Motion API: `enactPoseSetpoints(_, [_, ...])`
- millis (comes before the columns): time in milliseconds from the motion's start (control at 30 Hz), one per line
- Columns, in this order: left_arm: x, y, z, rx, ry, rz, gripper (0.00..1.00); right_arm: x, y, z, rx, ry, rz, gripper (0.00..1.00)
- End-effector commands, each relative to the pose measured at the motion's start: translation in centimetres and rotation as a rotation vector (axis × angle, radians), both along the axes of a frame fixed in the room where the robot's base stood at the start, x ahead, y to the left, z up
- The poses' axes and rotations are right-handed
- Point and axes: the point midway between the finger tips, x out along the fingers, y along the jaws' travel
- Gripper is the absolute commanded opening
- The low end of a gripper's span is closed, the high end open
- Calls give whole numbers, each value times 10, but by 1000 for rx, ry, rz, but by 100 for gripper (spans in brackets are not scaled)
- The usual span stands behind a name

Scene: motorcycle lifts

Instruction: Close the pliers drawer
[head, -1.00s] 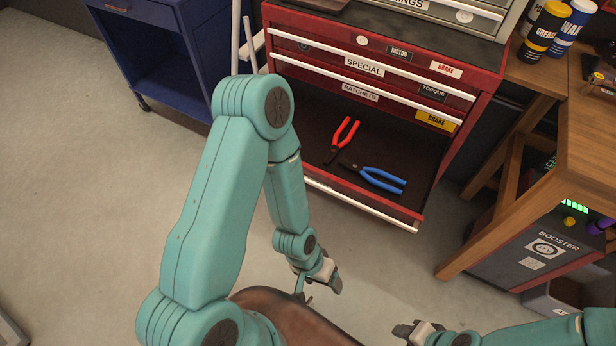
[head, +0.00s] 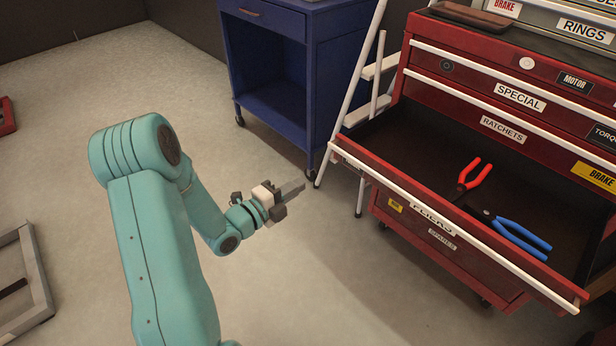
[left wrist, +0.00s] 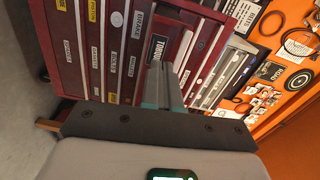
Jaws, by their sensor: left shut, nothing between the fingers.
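The pliers drawer (head: 405,198) is pulled well out of the red tool cabinet (head: 440,250) in the head view. Its front has a long white handle strip and a partly covered label. Red-handled pliers (head: 468,180) and blue-handled pliers (head: 520,236) lie inside on the dark bottom. My left gripper (head: 296,188) is shut and empty, left of the drawer's front and apart from it. In the left wrist view its closed fingers (left wrist: 163,84) point toward the cabinet's labelled fronts, seen turned sideways. My right gripper is out of view.
A blue cabinet (head: 285,60) on casters stands behind my left gripper. A white ladder-like frame (head: 345,95) stands between it and the red cabinet. A grey frame (head: 25,280) lies at far left. The floor around my left arm is clear.

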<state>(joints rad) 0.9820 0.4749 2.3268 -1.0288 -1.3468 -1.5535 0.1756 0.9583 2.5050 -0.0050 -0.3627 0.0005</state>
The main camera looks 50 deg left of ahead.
Motion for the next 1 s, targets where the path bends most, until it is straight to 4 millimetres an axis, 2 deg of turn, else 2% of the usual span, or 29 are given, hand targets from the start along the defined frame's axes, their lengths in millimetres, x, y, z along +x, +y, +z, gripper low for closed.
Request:
enactPoseSetpoints(33, [-1,2,0,46,-24,-4,0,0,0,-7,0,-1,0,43])
enactPoseSetpoints(167, [9,-2,7,85,-45,-16,0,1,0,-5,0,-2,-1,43])
enactPoseSetpoints(400, [60,-12,7,80,-44,-24,0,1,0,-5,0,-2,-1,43])
enactPoseSetpoints(700, [120,-12,6,77,-42,-20,0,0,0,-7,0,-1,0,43])
enactPoseSetpoints(833, [134,-11,6,78,-41,-17,0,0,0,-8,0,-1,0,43])
enactPoseSetpoints(1000, [142,-9,6,77,-39,-15,0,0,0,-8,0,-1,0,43])
